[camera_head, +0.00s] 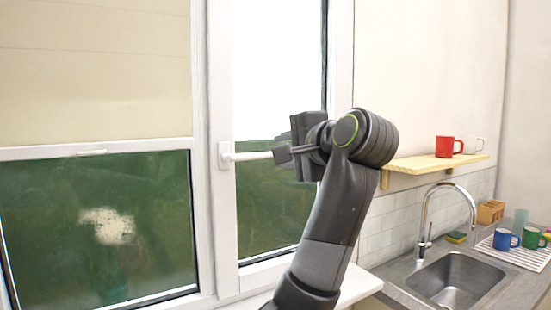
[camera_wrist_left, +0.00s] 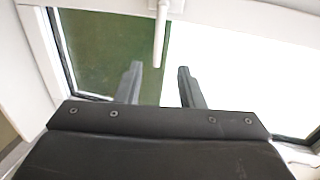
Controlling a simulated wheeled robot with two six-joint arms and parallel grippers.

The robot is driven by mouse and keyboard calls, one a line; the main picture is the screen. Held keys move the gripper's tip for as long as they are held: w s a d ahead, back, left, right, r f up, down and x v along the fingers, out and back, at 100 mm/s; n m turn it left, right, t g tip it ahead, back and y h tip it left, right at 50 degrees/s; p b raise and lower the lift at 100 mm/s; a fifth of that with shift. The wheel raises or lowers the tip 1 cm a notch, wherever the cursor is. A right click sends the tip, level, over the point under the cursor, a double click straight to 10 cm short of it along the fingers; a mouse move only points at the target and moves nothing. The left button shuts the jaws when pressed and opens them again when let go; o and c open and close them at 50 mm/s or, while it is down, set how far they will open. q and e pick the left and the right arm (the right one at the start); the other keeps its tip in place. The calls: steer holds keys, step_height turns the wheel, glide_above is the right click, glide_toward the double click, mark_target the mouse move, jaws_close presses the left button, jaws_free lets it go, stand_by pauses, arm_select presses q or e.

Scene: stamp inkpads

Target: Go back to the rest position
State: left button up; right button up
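One arm of mine shows in the head view, with its left gripper (camera_head: 283,154) in front of the tall window. The white window handle (camera_head: 247,156) lies level, its free end close to the fingers. In the left wrist view, the two dark fingers of the left gripper (camera_wrist_left: 159,68) stand apart with nothing held. The handle (camera_wrist_left: 161,35) hangs into that view from the top, its end near the gap between the fingertips; I cannot tell whether they touch. My right gripper is in neither view.
A wooden shelf (camera_head: 420,166) with a red mug (camera_head: 448,146) is on the wall right of my arm. Below are a sink (camera_head: 455,280), a tap (camera_head: 428,215), and a blue mug (camera_head: 505,239) on a striped mat. The window sill (camera_head: 357,286) runs behind my arm.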

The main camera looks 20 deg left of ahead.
arm_select(q)
steer(key=shift+s+d, duration=0.2)
